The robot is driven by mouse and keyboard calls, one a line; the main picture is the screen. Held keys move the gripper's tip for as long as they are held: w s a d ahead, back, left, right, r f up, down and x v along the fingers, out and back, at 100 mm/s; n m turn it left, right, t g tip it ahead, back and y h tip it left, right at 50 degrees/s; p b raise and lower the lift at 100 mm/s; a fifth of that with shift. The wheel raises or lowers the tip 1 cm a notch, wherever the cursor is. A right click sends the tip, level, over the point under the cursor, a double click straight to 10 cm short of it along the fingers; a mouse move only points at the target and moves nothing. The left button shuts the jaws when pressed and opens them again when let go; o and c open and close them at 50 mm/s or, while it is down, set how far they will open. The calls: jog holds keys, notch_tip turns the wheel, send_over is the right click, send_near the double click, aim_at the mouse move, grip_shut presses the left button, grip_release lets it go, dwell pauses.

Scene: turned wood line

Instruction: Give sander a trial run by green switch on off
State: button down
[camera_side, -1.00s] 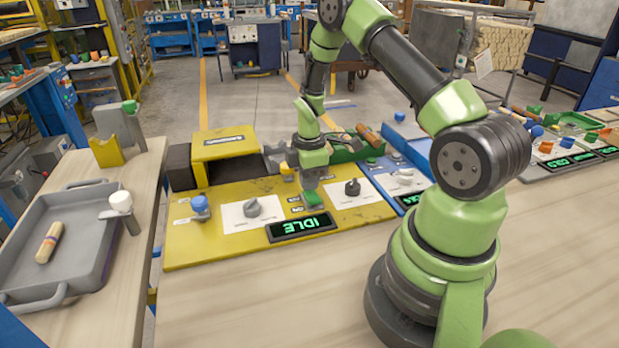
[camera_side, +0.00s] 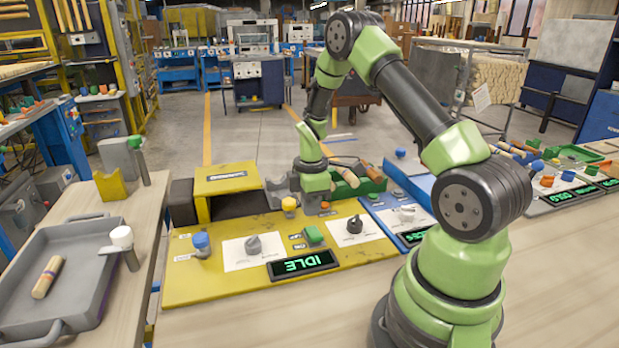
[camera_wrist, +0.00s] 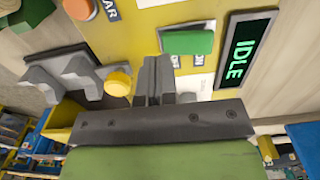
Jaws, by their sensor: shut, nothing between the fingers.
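The display (camera_wrist: 246,50) also reads IDLE there. My gripper (camera_side: 312,204) is above the back part of the panel, behind the switch and apart from it. Its fingers (camera_wrist: 153,80) are shut with nothing between them.
Two dark rotary knobs (camera_side: 253,245) (camera_side: 354,224) on white plates flank the switch. A blue knob (camera_side: 201,243) and a yellow button (camera_side: 289,205) are near. A blue panel (camera_side: 385,213) adjoins on the right. A grey tray (camera_side: 85,235) with a wooden piece is on the left.

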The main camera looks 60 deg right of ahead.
notch_tip(320, 180, up, 12)
jog(key=w+d, duration=0.1)
jog(key=shift+w+d+r, duration=0.25)
jog(key=shift+d, duration=0.05)
